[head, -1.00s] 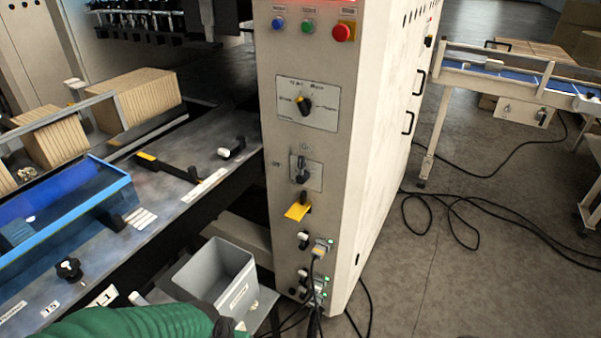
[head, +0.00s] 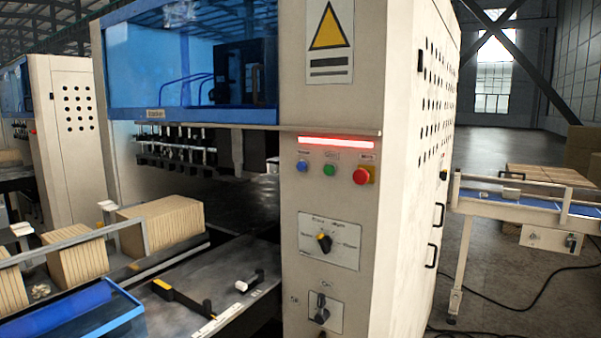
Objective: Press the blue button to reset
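The blue button (head: 302,166) is the leftmost of three round buttons on the upper front panel of the beige machine column (head: 300,215). A green button (head: 329,170) is beside it, and a larger red button (head: 362,176) on a yellow base is at the right. A red lit bar (head: 335,142) glows just above them. Neither of my grippers shows in the head view, and nothing covers the blue button.
Below the buttons are a rotary selector (head: 324,243) and a lower switch (head: 321,309). Left are a worktable (head: 235,291), stacked cardboard (head: 165,224) and a blue tray (head: 75,322). A conveyor (head: 520,211) stands right. The floor between column and conveyor is partly clear.

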